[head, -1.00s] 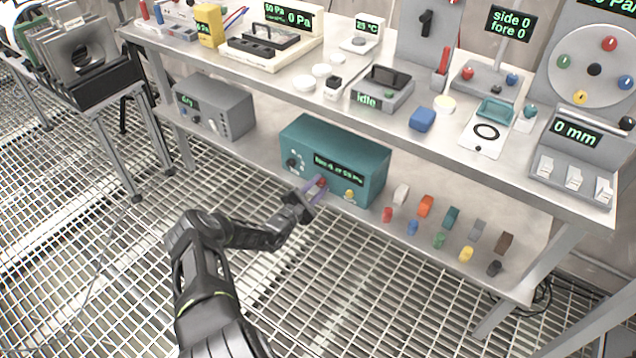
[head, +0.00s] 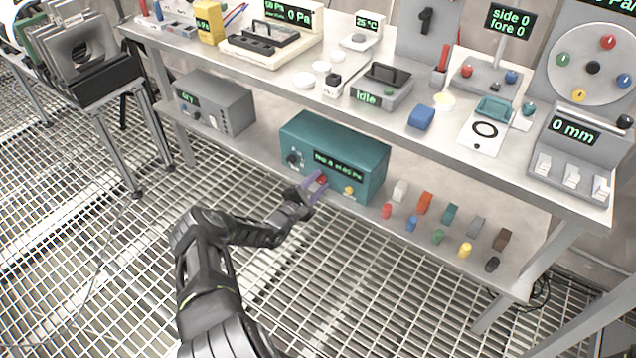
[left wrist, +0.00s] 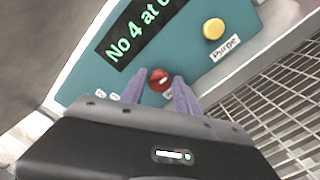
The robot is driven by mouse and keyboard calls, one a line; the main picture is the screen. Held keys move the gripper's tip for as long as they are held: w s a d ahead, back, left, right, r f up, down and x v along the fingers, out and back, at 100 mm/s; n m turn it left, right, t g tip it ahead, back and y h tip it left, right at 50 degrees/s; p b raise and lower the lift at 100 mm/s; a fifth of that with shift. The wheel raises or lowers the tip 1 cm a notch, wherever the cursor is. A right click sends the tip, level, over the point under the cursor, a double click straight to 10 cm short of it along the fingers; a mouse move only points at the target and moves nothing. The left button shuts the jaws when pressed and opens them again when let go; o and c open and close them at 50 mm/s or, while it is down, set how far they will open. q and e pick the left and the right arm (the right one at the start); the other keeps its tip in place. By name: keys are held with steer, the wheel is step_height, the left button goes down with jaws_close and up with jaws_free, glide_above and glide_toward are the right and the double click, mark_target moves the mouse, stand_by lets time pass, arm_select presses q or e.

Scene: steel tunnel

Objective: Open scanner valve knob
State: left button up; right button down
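The teal scanner box (head: 345,148) stands on the lower shelf with a green display on its front. Its red knob (left wrist: 160,80) sits below the display, left of a yellow Purge button (left wrist: 213,29). My left gripper (head: 316,186) is at this knob. In the left wrist view, its two purple fingers (left wrist: 158,90) stand apart, one on each side of the red knob. They are very close to its edges; whether they press on it I cannot tell. A dark knob (head: 294,159) is at the box's left end. My right gripper is not in view.
A grey box (head: 212,105) stands left on the same shelf. Several small coloured blocks lie to the right, including a red one (head: 386,211). The upper table (head: 440,150) overhangs the shelf and carries instruments. The grating floor in front is open.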

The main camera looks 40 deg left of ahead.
arm_select(q)
steer(key=shift+o, duration=1.1)
steer(key=shift+r, duration=0.1)
steer(key=s+p, duration=0.1)
steer(key=s, duration=0.6)
steer(key=shift+s+p, duration=0.4)
steer(key=shift+d, duration=0.1)
